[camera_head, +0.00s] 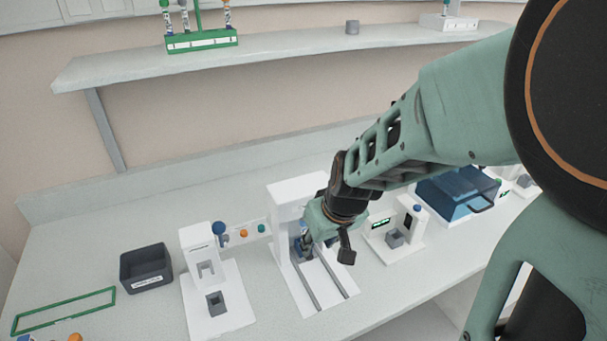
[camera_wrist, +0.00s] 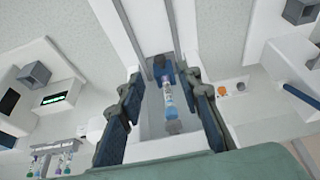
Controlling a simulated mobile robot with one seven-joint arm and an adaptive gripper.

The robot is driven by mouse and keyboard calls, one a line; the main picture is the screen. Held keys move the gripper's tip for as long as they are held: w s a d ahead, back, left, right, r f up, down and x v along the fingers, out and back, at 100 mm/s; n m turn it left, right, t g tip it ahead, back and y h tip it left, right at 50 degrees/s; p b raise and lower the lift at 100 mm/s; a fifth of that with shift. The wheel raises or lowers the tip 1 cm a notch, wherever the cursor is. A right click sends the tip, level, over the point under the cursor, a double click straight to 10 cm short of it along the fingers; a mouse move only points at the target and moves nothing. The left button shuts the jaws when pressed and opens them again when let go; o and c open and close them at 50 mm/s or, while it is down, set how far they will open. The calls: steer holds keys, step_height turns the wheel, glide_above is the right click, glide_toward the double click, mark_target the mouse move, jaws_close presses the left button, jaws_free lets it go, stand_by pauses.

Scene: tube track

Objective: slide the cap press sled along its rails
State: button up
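The cap press is a white frame (camera_head: 297,190) on the bench with two grey rails (camera_head: 323,285) on its white base; the rails also show in the wrist view (camera_wrist: 143,38). In the wrist view a blue block (camera_wrist: 163,66), apparently part of the sled, sits between the rails. A clear tube with coloured bands (camera_wrist: 168,98) is beside it. My gripper (camera_wrist: 165,77) is open, its dark fingers on either side of the blue block with gaps showing. In the head view my gripper (camera_head: 306,246) is at the press's opening and hides most of the sled.
Left of the press stand a white device (camera_head: 203,262) and a dark bin (camera_head: 146,267). Right are a small white device (camera_head: 394,236) and a blue-lidded box (camera_head: 455,193). A shelf (camera_head: 280,50) with a green tube rack (camera_head: 202,40) runs above. The rails' front end is clear.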

mark_target(311, 257)
steer(key=b+x, duration=0.4)
steer(key=x, duration=0.4)
steer(key=shift+w+f, duration=0.1)
steer(key=shift+w, duration=0.1)
jaws_close()
